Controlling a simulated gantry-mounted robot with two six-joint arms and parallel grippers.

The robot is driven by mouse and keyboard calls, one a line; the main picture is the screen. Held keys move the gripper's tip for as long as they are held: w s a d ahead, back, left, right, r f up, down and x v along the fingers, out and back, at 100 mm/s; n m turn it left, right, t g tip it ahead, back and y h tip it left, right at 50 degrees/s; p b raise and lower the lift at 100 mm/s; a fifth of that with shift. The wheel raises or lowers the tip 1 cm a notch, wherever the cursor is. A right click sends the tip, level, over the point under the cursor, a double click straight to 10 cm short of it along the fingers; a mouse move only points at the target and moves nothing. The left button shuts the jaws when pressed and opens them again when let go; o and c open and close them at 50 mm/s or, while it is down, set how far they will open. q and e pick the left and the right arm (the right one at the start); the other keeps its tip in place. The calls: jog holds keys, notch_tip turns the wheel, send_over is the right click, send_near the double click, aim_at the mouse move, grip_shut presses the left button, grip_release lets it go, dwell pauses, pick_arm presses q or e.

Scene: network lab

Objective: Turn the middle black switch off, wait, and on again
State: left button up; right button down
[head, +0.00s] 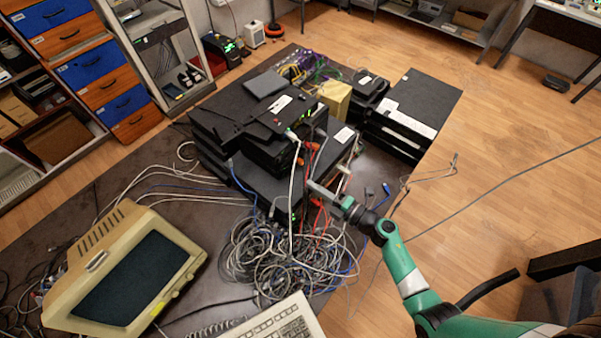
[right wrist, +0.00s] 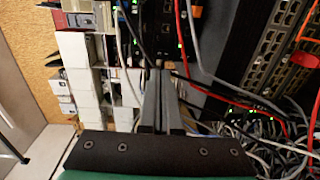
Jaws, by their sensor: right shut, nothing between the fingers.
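A stack of black network devices (head: 232,137) stands on the dark table, with green lights on some fronts. I cannot tell for sure which one is the middle black switch; its power switch is too small to make out. My right gripper (head: 312,186) is at the right front side of the stack, close to the cabled fronts. In the right wrist view its two fingers (right wrist: 156,78) are together with nothing between them, pointing at dark equipment with green lights (right wrist: 200,18). I cannot tell whether they touch it. My left gripper is not in view.
A tangle of grey and blue cables (head: 285,258) lies in front of the stack, and red cables (right wrist: 225,95) cross near the fingers. An old monitor (head: 130,275) and a keyboard (head: 280,322) are at the front. More black boxes (head: 425,100) stand at the right back.

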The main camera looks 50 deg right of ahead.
jog(key=s, duration=0.4)
jog(key=shift+s+d+r, duration=0.1)
jog(key=shift+d, duration=0.05)
dwell(0.4)
